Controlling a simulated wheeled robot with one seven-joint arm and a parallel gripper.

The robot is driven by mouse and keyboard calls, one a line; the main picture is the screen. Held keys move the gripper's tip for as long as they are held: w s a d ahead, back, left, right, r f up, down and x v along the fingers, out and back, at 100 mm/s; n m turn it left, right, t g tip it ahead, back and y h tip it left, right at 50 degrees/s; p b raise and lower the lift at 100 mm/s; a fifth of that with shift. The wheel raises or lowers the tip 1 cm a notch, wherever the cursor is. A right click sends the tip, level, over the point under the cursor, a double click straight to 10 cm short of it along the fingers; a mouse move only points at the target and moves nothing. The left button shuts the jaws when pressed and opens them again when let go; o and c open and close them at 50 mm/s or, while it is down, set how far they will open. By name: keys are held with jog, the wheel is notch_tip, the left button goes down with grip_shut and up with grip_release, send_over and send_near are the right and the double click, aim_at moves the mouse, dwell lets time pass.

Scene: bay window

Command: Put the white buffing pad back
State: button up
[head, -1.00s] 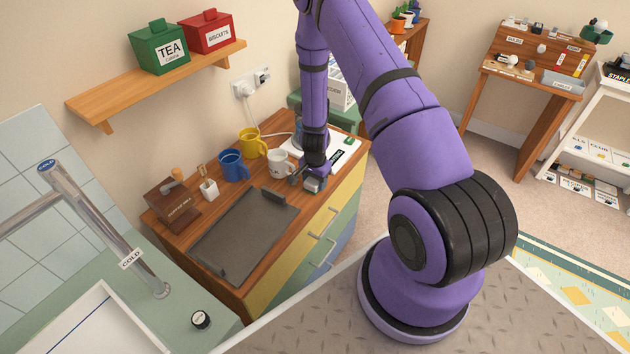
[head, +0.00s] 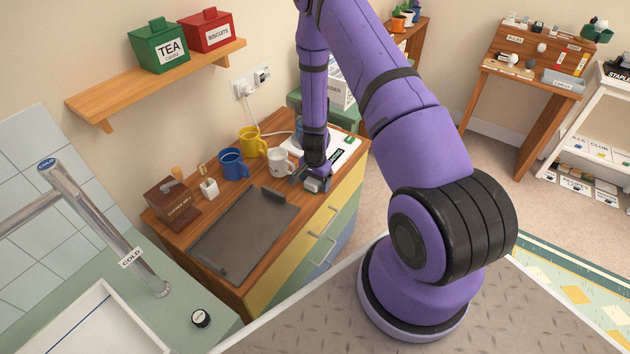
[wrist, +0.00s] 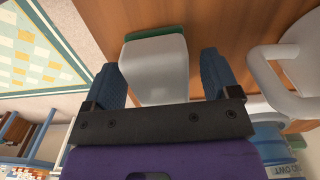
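My gripper (head: 313,182) is low over the wooden counter near its front edge, just in front of the white mug. In the wrist view its two blue fingers (wrist: 160,65) are apart, one on each side of a pale grey-white block with a green edge (wrist: 155,72), which looks like the white buffing pad. A gap shows between the block and the right finger; the left finger is close to it. I cannot tell the block clearly from the gripper in the head view.
The white mug (head: 279,160) stands close behind the gripper; its handle also shows in the wrist view (wrist: 280,85). Blue (head: 233,165) and yellow (head: 252,143) mugs stand further back. A dark tray (head: 245,235) lies left of the gripper. A white board (head: 350,147) lies to the right.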

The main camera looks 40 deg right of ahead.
notch_tip(320, 180, up, 11)
jog(key=shift+f, duration=0.1)
dwell(0.6)
jog(key=s+a+r+n+t, duration=0.1)
jog(key=a+r+n, duration=0.15)
jog(key=r, duration=0.75)
jog(key=s+a+r+n+t+y, duration=0.15)
jog(key=a+r, duration=0.25)
jog(key=r, duration=0.7)
jog(key=s+a+r+n+t, duration=0.1)
jog(key=s+a+r+n, duration=0.15)
jog(key=r, duration=0.75)
jog(key=s+a+r+n+t, duration=0.1)
jog(key=s+a+r+n, duration=0.1)
jog(key=s+r, duration=0.5)
jog(key=s+a+r+n+h, duration=0.1)
jog(key=s+r+n, duration=0.4)
jog(key=s, duration=0.9)
notch_tip(320, 180, up, 3)
jog(key=shift+s+a+t, duration=0.25)
jog(key=shift+a+t, duration=0.1)
jog(key=shift+a, duration=0.2)
